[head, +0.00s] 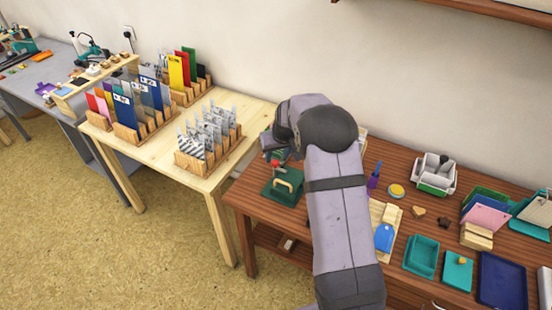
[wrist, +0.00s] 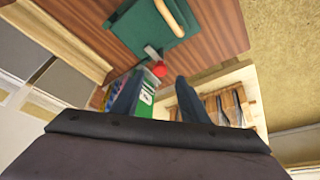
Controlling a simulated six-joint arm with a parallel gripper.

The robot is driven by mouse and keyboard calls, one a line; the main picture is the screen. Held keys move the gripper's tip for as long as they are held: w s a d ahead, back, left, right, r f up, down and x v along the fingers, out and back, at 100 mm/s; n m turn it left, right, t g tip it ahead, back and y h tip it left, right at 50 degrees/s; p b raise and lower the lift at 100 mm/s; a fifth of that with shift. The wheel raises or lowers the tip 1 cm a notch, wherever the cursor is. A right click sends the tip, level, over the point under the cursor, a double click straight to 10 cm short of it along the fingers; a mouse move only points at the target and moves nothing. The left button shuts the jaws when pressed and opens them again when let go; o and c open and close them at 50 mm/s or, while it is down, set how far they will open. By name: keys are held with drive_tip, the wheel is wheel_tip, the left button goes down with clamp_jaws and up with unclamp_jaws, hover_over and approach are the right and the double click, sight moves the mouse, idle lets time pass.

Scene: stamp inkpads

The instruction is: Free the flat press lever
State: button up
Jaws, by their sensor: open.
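The flat press is a dark green plate (head: 272,187) with a tan curved handle (head: 290,179), on the left end of the brown table. Its lever shows as a red knob (head: 276,163) beside the plate. In the wrist view the plate (wrist: 130,32), the tan handle (wrist: 170,17) and the red-tipped lever (wrist: 159,68) on a grey metal piece lie beyond the fingers. My gripper (wrist: 158,88) is open, its dark right finger clear of the lever in that view. I cannot tell whether anything touches the lever. In the head view my arm hides the fingers.
A green object with a white label (wrist: 146,98) shows close to the fingers in the wrist view. A light wooden table (head: 150,150) with card racks stands to the left. Right of my arm, the brown table holds a purple pen stand (head: 373,182), trays (head: 503,280) and small blocks.

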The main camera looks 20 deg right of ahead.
sight(275, 162)
drive_tip(key=shift+p+x, duration=0.55)
drive_tip(key=shift+x, duration=1.65)
clamp_jaws()
